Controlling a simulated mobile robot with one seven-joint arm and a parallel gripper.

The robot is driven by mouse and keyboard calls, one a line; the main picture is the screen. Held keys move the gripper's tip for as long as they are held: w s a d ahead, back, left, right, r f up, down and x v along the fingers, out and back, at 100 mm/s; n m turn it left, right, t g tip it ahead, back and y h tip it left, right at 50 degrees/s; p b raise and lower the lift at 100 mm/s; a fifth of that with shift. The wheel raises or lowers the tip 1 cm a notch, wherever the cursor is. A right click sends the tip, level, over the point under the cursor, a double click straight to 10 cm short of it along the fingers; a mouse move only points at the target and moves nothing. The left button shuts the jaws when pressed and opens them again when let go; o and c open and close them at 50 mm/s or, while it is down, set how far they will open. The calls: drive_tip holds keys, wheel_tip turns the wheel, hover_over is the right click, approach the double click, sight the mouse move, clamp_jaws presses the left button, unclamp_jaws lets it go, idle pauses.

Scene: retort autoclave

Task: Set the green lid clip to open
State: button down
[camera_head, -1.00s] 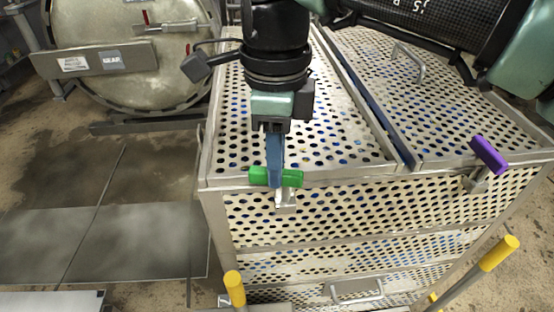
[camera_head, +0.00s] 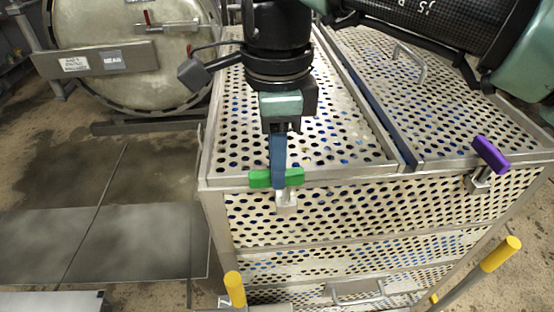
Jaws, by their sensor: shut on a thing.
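The green lid clip (camera_head: 262,179) is a bar on a small metal bracket at the front edge of the perforated basket's left lid (camera_head: 330,110). It lies nearly level, with its right end slightly higher. My gripper (camera_head: 279,183) points down from above and is shut on the clip near its middle. The blue finger hides the part of the clip that it grips. The bracket (camera_head: 287,203) below the clip shows against the basket's front wall.
A purple clip (camera_head: 490,154) stands slanted at the right lid's front edge. Yellow-tipped handles (camera_head: 234,288) rise in front of the basket. A round autoclave door (camera_head: 140,60) is at the back left.

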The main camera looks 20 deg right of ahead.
drive_tip(key=c, duration=0.8)
unclamp_jaws()
wheel_tip(320, 180, up, 13)
drive_tip(key=p, duration=1)
